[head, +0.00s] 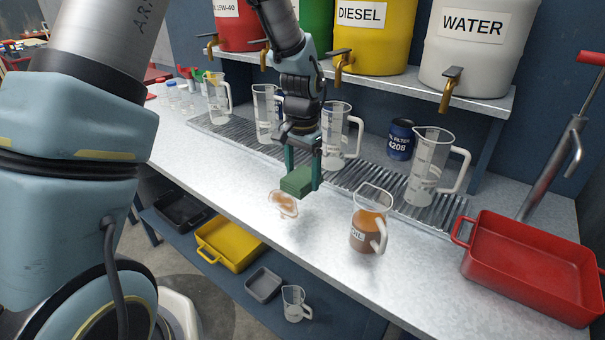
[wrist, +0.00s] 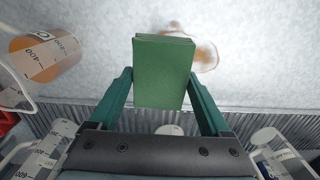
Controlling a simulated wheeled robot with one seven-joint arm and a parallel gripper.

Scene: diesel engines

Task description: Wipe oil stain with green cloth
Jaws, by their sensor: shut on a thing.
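My gripper (head: 303,165) is shut on the folded green cloth (head: 297,182). In the head view it holds the cloth above the metal worktop, just behind and right of the oil stain. The brown oil stain (head: 284,203) lies on the worktop near its front edge. In the wrist view the green cloth (wrist: 163,72) sits between the two green fingers, and the stain (wrist: 204,52) shows partly behind it. The cloth looks raised off the surface; the exact gap is hard to tell.
A jug of oil (head: 368,232) stands right of the stain. Clear jugs, including one at right (head: 426,165), stand on the ribbed grate (head: 385,187) behind. A red tray (head: 530,265) is at far right. The worktop left of the stain is clear.

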